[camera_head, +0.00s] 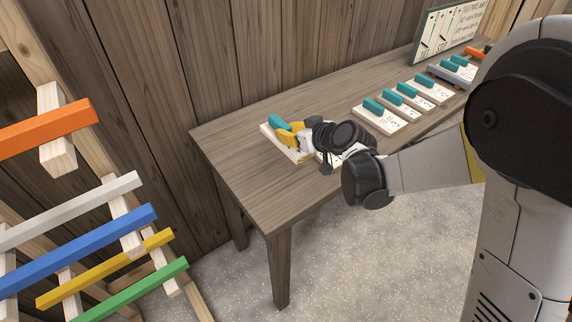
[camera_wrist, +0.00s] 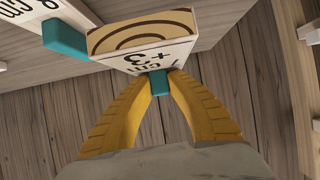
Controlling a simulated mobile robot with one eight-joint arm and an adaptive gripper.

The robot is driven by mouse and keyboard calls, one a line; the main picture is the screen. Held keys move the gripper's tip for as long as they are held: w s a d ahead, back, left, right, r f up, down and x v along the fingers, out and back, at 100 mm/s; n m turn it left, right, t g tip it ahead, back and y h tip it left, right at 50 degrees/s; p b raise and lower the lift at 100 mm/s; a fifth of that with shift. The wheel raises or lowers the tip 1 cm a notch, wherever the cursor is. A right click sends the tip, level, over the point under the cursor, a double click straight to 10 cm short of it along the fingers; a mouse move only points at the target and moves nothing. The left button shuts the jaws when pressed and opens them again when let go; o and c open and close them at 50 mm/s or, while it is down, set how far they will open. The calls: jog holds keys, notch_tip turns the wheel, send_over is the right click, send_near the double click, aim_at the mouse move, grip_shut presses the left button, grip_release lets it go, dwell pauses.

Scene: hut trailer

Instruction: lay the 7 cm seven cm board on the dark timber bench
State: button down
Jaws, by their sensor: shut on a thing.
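My gripper (camera_wrist: 158,84) has its yellow fingers shut on the teal grip of a pale board (camera_wrist: 140,59) with a ringed end face. Its label shows "cm" and "+3"; the number is not clear. In the head view my gripper (camera_head: 296,133) is over the near left part of the dark timber bench (camera_head: 237,168), and it hides most of the held board (camera_head: 325,158). Another white board (camera_head: 283,146) with a teal grip lies on the bench just left of it. I cannot tell whether the held board touches the bench.
Several white boards (camera_head: 379,120) with teal grips stand in a row farther right on the bench. A sign (camera_head: 449,33) stands at the back. A rack with coloured bars (camera_head: 78,248) is at the left. The bench's left end is bare.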

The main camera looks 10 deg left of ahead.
jog(key=s+f, duration=0.1)
jog(key=s, duration=0.1)
jog(key=s+f+b, duration=0.1)
jog(key=s, duration=0.1)
jog(key=s+a+f+b, duration=0.1)
jog(key=s+f, duration=0.1)
jog(key=shift+s, duration=0.1)
notch_tip(320, 180, down, 4)
jog(key=shift+b, duration=1.1)
jog(key=shift+r, duration=0.15)
jog(key=c, duration=1.4)
grip_release()
